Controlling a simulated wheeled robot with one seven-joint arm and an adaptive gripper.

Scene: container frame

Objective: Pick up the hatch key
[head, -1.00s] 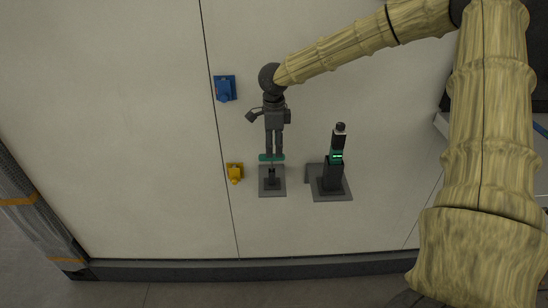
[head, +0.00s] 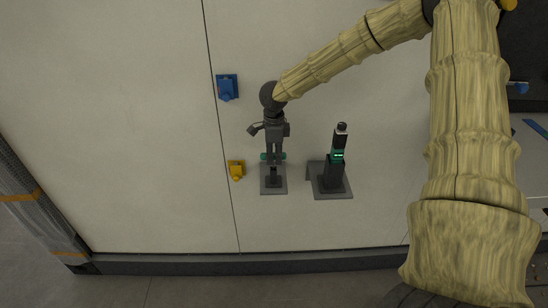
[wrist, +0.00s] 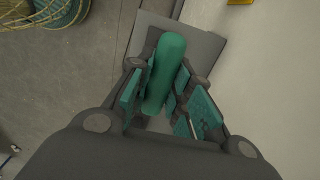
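The hatch key, as I take it, has a green bar handle; both ends of the handle (head: 264,157) show beside my gripper (head: 274,159) in the head view. It stands on a small dark stand (head: 273,188) on the pale wall. In the wrist view, the rounded green handle (wrist: 166,70) lies between the two teal-padded fingers of my gripper (wrist: 164,98). The fingers are apart, one on each side of the handle, with a gap showing. Whether either pad touches it is unclear. The key's lower part is mostly hidden.
A black device (head: 335,165) with a lit green display stands on its own bracket just to the right. A yellow fixture (head: 237,170) is close on the left and a blue one (head: 227,88) is higher up. The wall farther left is bare.

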